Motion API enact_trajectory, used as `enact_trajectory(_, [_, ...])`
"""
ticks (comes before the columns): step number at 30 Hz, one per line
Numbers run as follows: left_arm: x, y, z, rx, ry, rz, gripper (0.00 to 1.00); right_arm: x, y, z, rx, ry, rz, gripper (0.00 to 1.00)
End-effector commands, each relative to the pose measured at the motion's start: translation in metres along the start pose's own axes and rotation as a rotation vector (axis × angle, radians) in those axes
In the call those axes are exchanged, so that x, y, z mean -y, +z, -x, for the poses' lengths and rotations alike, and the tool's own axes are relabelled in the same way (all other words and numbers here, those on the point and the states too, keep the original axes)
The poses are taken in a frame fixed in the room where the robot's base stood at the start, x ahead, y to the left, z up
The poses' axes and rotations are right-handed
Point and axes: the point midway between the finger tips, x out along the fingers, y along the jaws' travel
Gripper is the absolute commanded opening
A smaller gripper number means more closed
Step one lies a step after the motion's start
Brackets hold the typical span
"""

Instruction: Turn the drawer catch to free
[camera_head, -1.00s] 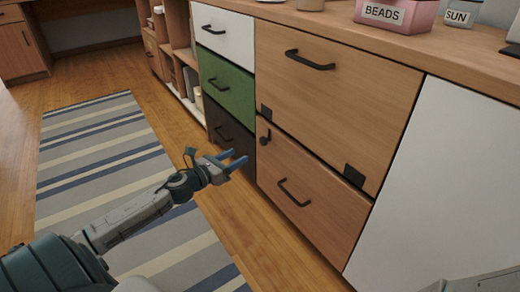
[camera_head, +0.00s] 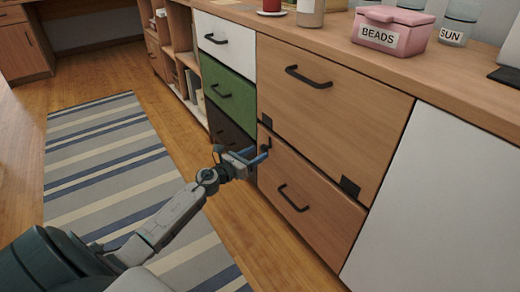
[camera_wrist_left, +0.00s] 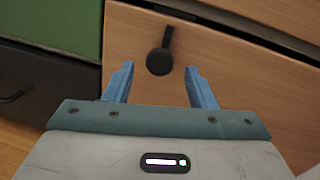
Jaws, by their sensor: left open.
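The drawer catch (camera_wrist_left: 160,58) is a small black knob with a short arm on the wooden lower drawer front. In the left wrist view the arm points up and slightly right from the round part. The catch also shows in the head view (camera_head: 267,144), beside my fingertips and partly hidden. The lower wooden drawer (camera_head: 318,204) is closed and has a black bar handle (camera_head: 293,199). My left gripper (camera_head: 259,156) is open, with its two blue fingers pointing at the drawer front. In the left wrist view the catch lies between and beyond the fingertips (camera_wrist_left: 158,80). Contact cannot be told.
White, green (camera_head: 229,93) and dark drawers stand left of the wooden drawers. The wooden counter (camera_head: 440,73) above holds a pink BEADS box (camera_head: 392,30) and jars. A striped rug (camera_head: 110,165) covers the floor at left.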

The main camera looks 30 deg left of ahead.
Motion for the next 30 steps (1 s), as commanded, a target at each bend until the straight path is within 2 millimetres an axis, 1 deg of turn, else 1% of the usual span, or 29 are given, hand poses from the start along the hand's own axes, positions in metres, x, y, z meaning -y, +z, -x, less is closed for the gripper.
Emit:
enact_trajectory(1, [0.0, 0.0, -0.008, 0.002, 0.001, 0.001, 0.51, 0.0, 0.0, 0.0, 0.001, 0.0, 0.0, 0.36])
enact_trajectory(6, [0.0, 0.0, -0.022, 0.001, 0.0, 0.001, 0.51, 0.0, 0.0, 0.0, 0.0, 0.0, 0.0, 0.36])
enact_trajectory(10, [0.0, 0.0, -0.026, 0.0, 0.0, -0.001, 0.51, 0.0, 0.0, 0.0, 0.0, 0.0, 0.0, 0.36])
enact_trajectory(17, [0.0, 0.0, -0.026, 0.0, 0.0, -0.001, 0.51, 0.0, 0.0, 0.0, 0.0, 0.0, 0.0, 0.36])
enact_trajectory(24, [0.0, 0.0, -0.026, 0.0, 0.001, -0.001, 0.07, 0.0, 0.0, 0.0, 0.0, 0.001, 0.0, 0.36])
enact_trajectory(30, [-0.001, 0.0, -0.026, -0.001, 0.001, 0.003, 0.07, 0.0, 0.001, 0.001, 0.004, -0.002, 0.001, 0.36])
